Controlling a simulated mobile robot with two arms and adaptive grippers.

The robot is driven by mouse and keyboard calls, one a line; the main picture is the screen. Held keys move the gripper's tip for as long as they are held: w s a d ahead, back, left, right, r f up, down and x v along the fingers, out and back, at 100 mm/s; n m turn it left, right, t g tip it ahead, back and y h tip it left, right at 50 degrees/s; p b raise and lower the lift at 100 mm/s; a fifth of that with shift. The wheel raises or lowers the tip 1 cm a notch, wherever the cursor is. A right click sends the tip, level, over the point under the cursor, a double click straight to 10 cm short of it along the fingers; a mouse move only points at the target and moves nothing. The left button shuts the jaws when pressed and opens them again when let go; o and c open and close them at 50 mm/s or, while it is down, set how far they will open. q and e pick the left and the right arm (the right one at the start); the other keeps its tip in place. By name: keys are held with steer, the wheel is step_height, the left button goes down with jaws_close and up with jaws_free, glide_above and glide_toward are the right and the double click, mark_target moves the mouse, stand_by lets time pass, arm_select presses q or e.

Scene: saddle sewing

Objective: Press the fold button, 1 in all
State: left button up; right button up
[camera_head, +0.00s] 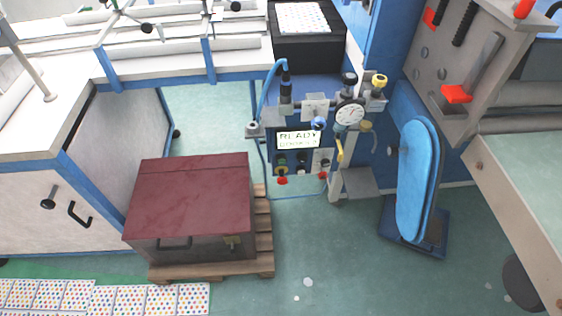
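A control panel (309,160) stands in the middle of the head view. Its small screen (298,140) reads READY, with a smaller line below that I cannot read surely. Under the screen are several small buttons or knobs (301,169), and red ones (283,181) sit at the lower edge. Their labels are too small to read, so I cannot tell which is the fold button. Neither of my grippers is in view.
A dark red box (190,195) on a wooden pallet (264,240) stands in front left of the panel. A round gauge (350,114) sits above the panel. A blue padded board (414,180) stands to the right. Green floor (330,265) is clear in front.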

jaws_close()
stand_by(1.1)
